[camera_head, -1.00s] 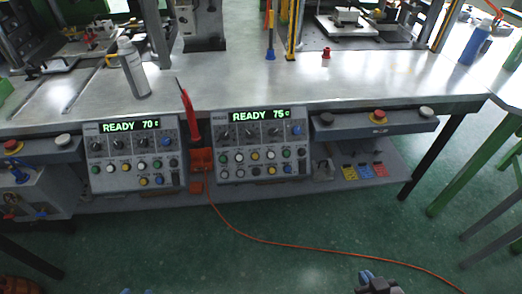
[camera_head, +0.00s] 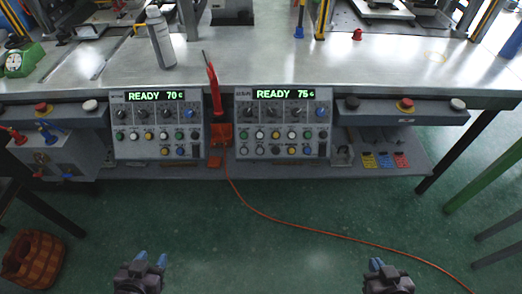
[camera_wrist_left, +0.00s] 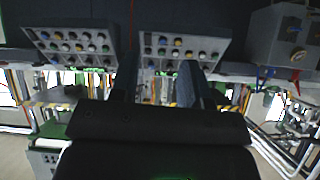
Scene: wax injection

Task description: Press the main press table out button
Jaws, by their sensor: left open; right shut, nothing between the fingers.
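Two grey control panels hang on the front of the metal bench. The left panel (camera_head: 156,132) reads READY 70 and the right panel (camera_head: 282,131) reads READY 75. Each has a row of knobs above rows of small coloured buttons, with labels too small to read. Both panels also show in the left wrist view, near the top. My left gripper (camera_head: 152,259) is open and empty at the bottom of the head view, well short of the panels. My right gripper (camera_head: 376,263) is shut and empty, low at the right, also apart from the panels.
A red-handled tool (camera_head: 214,95) stands between the panels, and an orange cable (camera_head: 285,228) runs from there across the floor. Side button boxes, including one at the right (camera_head: 440,119), flank the panels. A bottle (camera_head: 160,42) stands on the bench. Floor before the panels is mostly clear.

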